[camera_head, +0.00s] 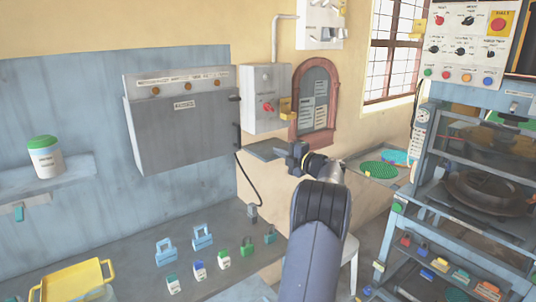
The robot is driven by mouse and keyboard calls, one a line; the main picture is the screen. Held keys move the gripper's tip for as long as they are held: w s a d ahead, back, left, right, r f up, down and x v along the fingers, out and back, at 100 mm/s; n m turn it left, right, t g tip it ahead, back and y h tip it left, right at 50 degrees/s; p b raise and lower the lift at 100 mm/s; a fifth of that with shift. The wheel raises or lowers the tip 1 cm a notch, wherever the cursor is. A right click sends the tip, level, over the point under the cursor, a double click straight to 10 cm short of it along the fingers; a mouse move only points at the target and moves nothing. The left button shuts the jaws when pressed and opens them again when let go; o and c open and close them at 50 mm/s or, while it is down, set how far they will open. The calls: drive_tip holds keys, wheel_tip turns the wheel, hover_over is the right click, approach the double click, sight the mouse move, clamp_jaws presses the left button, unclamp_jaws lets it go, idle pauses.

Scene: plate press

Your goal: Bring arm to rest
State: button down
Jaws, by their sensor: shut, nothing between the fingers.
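My arm rises from the bottom of the head view, right of centre. It bends at the wrist, and my gripper (296,157) sits at its far end, small and dark, in front of the wall below the arched board. The gripper is shut and holds nothing. Its fingers are small and partly hidden by the wrist. It appears in front of a small grey shelf (262,150), but I cannot tell the distance between them.
The press (425,165) stands at the right with a control panel (462,45) above. A grey wall cabinet (185,130) hangs at left. The bench (215,225) below bears several coloured padlocks and tags, plus a yellow tray (75,268). A white stool (347,250) stands behind my arm.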

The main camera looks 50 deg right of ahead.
drive_tip(key=shift+s+d, duration=0.3)
drive_tip(key=shift+s, duration=0.25)
